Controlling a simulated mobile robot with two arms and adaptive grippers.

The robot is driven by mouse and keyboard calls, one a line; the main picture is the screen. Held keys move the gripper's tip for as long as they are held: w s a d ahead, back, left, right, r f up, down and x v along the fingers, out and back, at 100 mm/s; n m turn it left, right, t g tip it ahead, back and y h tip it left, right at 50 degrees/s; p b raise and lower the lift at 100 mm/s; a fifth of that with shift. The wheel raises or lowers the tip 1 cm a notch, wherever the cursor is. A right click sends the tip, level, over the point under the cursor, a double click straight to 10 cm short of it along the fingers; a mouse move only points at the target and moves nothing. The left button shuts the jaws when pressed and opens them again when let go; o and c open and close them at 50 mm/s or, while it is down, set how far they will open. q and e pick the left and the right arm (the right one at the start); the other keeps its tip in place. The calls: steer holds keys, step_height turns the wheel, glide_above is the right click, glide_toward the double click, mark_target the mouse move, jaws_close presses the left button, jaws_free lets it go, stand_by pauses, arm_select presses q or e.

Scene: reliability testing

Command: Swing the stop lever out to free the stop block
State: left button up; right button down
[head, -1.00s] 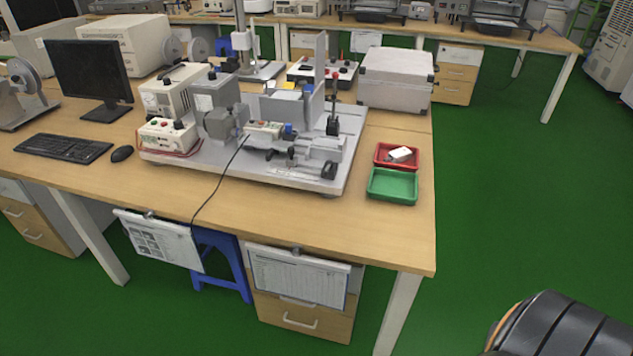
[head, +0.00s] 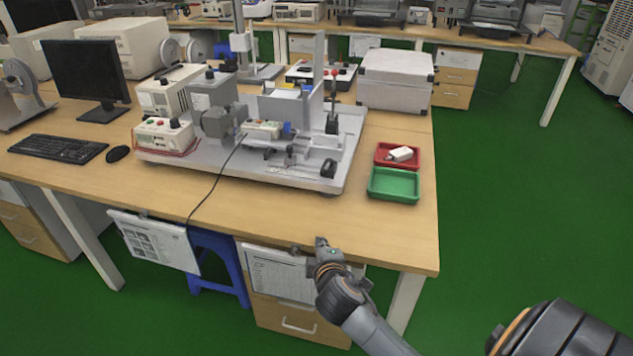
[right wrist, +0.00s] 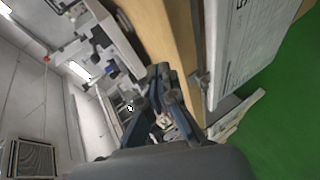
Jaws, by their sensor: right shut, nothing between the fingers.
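The test rig (head: 232,168) stands on the wooden table as a grey base plate with a motor and fixtures. An upright lever with a red knob (head: 334,73) rises at its right. A short part with a black knob (head: 328,168) sits at the plate's front right corner. I cannot tell which of these is the stop lever, and the stop block is too small to make out. My right gripper (head: 321,243) is shut and empty at the table's front edge, well short of the rig. In the right wrist view its fingers (right wrist: 160,75) point towards the rig, seen tilted. My left gripper is not in view.
A red tray (head: 382,162) with a white part and a green tray (head: 394,197) lie right of the rig. A cable (head: 213,192) hangs over the front edge. Hanging sheets (head: 280,272) are beside my right arm. The table front between rig and edge is clear.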

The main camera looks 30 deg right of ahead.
mark_target(327, 167)
steer(key=w+d+r+n+t, duration=0.2)
steer(key=w+r+n+t, duration=0.1)
steer(key=w+r+n, duration=0.3)
steer(key=shift+w+d+r+t+h, duration=0.2)
steer(key=shift+w+t+h, duration=0.15)
steer(key=shift+w, duration=0.85)
steer(key=x, duration=1)
steer(key=shift+w, duration=0.1)
steer(key=s+d, duration=0.1)
steer(key=s+d+r+p, duration=0.1)
steer(key=shift+s+d, duration=0.35)
steer(key=shift+d, duration=0.05)
